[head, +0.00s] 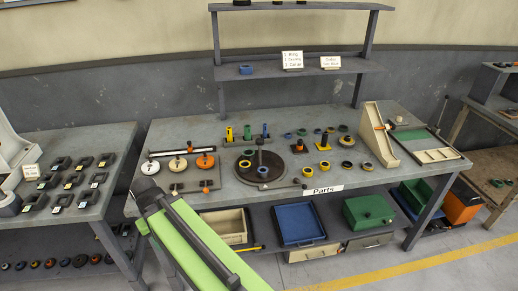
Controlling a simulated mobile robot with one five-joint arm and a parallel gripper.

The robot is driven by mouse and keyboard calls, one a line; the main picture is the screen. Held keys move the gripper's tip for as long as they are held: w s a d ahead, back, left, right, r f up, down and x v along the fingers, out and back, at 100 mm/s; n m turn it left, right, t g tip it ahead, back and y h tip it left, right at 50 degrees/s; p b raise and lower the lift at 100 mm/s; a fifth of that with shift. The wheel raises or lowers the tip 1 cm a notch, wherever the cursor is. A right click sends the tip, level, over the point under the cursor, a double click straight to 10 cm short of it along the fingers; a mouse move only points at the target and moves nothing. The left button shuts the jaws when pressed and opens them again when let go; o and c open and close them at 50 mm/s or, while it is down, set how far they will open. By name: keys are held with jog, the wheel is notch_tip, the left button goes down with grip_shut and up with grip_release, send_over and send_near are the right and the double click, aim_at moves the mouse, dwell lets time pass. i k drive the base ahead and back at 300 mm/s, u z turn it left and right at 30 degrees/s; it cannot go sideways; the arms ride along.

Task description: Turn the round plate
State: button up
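The round plate (245,178) is a dark brown disc lying flat on the grey workbench (330,205), left of its middle. A dark upright post with a knob stands at the plate, and a yellow ring and a green ring sit on its left part. My green and black arm (200,245) reaches up from the bottom edge, in front of the bench and left of the plate, apart from it. No gripper fingers can be made out in this view.
Left of the plate stands a board with white and orange dials (205,161). Several coloured rings and pegs lie behind and right of it. A "Parts" label (323,189) is at the front edge. A sloped wooden chute (379,135) stands at the right.

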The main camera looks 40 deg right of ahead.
aim_at(260, 154)
jog(key=i, duration=0.9)
jog(key=u, duration=0.05)
